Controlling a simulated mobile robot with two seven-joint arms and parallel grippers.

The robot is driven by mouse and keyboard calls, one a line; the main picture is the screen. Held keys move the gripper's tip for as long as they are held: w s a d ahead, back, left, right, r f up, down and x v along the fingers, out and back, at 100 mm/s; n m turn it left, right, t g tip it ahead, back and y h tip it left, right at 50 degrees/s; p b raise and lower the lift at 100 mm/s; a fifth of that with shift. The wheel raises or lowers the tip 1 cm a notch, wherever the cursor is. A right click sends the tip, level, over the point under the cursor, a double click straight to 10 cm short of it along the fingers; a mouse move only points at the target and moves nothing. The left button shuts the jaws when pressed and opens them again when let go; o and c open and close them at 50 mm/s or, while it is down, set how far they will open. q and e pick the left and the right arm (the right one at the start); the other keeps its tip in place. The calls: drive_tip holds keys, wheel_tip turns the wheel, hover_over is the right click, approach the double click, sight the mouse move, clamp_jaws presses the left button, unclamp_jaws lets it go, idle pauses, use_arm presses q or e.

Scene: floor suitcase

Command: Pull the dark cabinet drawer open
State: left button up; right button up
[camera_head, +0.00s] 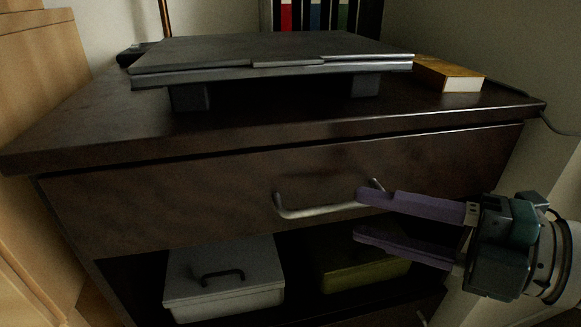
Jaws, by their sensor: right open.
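The dark cabinet drawer (170,199) is a wide brown front under the cabinet top, and it looks shut. Its metal bar handle (312,211) sits at the middle of the front. My right gripper (358,215) comes in from the right with two purple fingers, one above the other. The fingers are apart. The upper fingertip overlaps the right end of the handle in the picture and hides part of it. The lower finger is below the handle. I cannot tell whether they touch it. My left gripper is not in view.
A dark flat case or closed laptop (230,54) rests on a stand on the cabinet top (80,132). A yellow book (445,72) lies at the right. A white lidded box (222,283) and an olive box (345,268) stand in the open shelf below the drawer.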

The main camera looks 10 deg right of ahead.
sight(341, 209)
drive_tip(key=x, duration=0.5)
drive_tip(key=shift+w+b, duration=0.1)
drive_tip(key=shift+b, duration=0.3)
drive_tip(key=shift+c, duration=0.2)
clamp_jaws()
idle(0.8)
